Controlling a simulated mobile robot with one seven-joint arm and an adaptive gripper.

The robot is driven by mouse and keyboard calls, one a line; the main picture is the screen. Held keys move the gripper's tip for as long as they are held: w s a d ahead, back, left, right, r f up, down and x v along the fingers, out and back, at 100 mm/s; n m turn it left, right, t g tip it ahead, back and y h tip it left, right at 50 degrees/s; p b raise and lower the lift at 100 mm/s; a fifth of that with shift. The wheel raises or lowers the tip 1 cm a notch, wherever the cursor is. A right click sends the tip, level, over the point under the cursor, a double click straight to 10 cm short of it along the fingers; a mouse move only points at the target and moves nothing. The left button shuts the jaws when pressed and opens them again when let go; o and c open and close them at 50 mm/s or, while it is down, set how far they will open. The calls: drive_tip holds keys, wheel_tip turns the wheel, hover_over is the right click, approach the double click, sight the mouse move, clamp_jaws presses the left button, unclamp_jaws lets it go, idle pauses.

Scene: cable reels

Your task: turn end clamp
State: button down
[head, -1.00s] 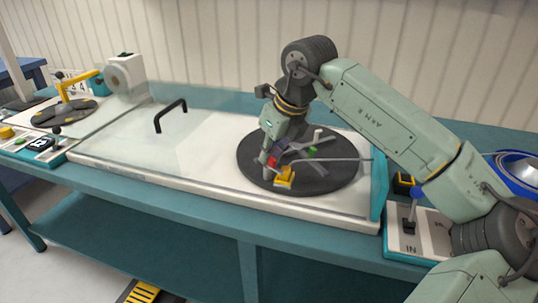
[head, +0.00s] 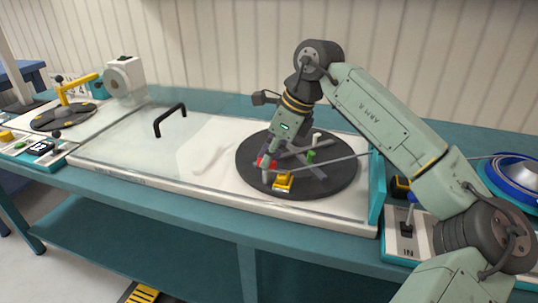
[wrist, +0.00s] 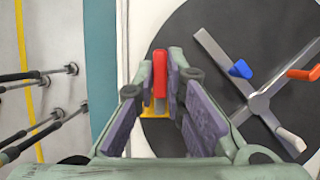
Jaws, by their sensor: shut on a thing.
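The end clamp, a red lever (wrist: 160,75) above a yellow block (wrist: 150,112), is at the near left edge of the dark round plate (head: 335,181). In the head view the red part (head: 267,163) is partly covered by my fingers, and the yellow block (head: 283,182) is in clear sight. My gripper (wrist: 161,80) is shut on the red lever, with one purple-padded finger on each side of it. In the head view my gripper (head: 267,158) reaches down to the clamp, tilted. The grip's exact contact is small and partly hidden.
Grey crossed arms (wrist: 260,100) lie on the plate, with a blue lever (wrist: 240,69) and an orange lever (wrist: 304,73). A clear panel with a black handle (head: 170,120) is at left. A teal upright (head: 377,190) and a switch box (head: 408,232) are at right.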

drive_tip(key=c, duration=1.7)
unclamp_jaws()
drive_tip(key=shift+o, duration=0.2)
drive_tip(key=v, duration=1.2)
drive_tip(key=shift+s, duration=0.15)
